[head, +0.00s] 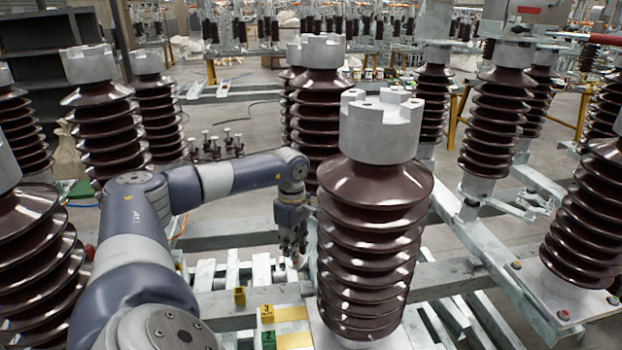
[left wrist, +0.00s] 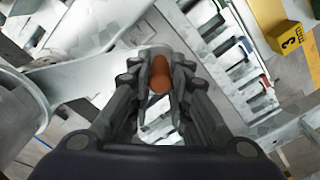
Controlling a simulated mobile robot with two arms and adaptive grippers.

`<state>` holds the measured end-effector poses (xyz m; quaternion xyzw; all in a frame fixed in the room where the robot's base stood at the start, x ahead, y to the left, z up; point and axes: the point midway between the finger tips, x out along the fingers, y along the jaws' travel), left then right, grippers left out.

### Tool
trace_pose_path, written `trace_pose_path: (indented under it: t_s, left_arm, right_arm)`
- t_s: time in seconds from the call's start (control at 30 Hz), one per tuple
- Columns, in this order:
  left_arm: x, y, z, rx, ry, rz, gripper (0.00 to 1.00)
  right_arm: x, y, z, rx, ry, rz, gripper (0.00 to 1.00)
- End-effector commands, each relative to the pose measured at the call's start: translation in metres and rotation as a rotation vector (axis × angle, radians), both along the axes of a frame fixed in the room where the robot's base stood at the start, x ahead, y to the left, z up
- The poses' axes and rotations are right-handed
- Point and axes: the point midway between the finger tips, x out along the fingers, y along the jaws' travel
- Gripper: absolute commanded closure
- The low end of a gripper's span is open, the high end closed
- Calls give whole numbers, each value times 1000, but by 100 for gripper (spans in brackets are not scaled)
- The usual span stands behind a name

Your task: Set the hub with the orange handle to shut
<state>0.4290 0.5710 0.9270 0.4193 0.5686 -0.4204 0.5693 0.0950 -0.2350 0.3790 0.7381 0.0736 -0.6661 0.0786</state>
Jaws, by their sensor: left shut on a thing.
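The orange handle (left wrist: 160,76) shows in the left wrist view as a short rounded orange piece between the two fingers of my left gripper (left wrist: 160,82). The fingers are shut on it from both sides. In the head view my left gripper (head: 293,252) points down beside the large front insulator, low over the grey steel frame, and the handle cannot be made out there. The hub itself is mostly hidden behind the fingers, so its setting cannot be told. My right gripper is not in view.
A large brown ribbed insulator (head: 372,235) stands just right of my left gripper. More insulators (head: 109,130) stand at the left and right (head: 498,115).

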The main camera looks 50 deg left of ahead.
Motion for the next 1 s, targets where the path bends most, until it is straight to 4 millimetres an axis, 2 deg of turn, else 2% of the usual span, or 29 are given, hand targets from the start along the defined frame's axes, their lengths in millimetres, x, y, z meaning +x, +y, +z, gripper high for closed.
trace_pose_path:
  t_s: [0.1,0.3,0.77,0.8,0.87,1.0]
  left_arm:
    - [-9,12,-2,4,8,8,100]
    - [-13,21,-1,5,8,8,100]
    - [-14,24,0,7,5,11,100]
    - [-14,24,0,8,6,11,76]
    - [-13,24,0,7,4,10,63]
    - [-13,23,0,5,4,9,62]
  right_arm:
    - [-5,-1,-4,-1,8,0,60]
    - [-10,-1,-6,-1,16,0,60]
    - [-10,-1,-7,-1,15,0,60]
    - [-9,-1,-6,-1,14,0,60]
    - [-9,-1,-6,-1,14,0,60]
    - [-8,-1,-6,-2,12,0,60]
